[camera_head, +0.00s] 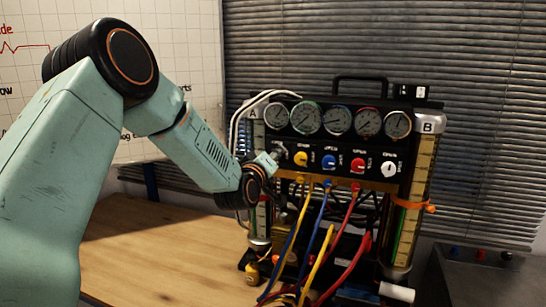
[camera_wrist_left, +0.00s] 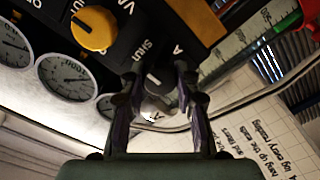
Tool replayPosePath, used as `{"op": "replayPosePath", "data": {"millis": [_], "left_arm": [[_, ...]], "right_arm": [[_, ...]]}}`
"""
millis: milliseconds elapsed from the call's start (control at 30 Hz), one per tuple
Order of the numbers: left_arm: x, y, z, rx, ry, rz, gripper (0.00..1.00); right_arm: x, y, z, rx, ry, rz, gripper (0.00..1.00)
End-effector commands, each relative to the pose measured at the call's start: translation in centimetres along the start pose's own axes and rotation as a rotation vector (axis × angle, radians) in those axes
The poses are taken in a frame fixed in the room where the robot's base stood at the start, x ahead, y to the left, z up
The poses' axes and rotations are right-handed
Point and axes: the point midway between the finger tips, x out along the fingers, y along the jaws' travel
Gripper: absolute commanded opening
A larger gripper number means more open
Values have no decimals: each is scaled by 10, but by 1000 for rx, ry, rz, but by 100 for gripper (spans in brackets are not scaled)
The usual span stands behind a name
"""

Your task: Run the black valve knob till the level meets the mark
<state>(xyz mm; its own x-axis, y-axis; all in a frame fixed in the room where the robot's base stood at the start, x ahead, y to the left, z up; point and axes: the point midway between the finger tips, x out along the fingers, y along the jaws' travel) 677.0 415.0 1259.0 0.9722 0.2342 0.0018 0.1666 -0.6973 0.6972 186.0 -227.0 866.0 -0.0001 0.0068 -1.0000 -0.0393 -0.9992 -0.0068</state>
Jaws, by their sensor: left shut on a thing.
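My left gripper (camera_head: 275,170) reaches in from the left to the left end of the rig's knob row. In the left wrist view its two dark fingers (camera_wrist_left: 158,95) are closed around a dark knob (camera_wrist_left: 154,77) with a pale pointer line, beside the lettering "SHUT" and "A". The fingers hide the knob's sides. Sight tube A (camera_head: 258,142) stands at the rig's left, partly behind my arm. Sight tube B (camera_head: 416,185) stands at the right, with green low in it and an orange band (camera_head: 410,205) around it. I cannot make out the level in tube A. My right gripper is not in view.
Yellow (camera_head: 301,158), blue (camera_head: 329,161), red (camera_head: 358,165) and white (camera_head: 389,170) knobs run to the right beneath several dial gauges (camera_head: 337,120). Coloured hoses (camera_head: 322,230) hang in front of the rig. The wooden table (camera_head: 160,250) is clear at left.

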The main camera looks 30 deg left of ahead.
Motion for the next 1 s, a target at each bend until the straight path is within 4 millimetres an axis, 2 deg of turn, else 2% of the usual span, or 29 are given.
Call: {"op": "replayPosePath", "data": {"millis": [333, 367, 600, 1000], "left_arm": [[-2, -3, 5, 3, -12, -6, 0], [-2, -3, 5, 3, -12, -6, 33], [-1, -2, 3, 2, -7, -4, 53], [-5, -1, 1, -1, -3, -3, 54]], "right_arm": [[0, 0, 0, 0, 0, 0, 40], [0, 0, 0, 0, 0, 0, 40], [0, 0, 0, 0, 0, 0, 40], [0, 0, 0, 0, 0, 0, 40]]}}
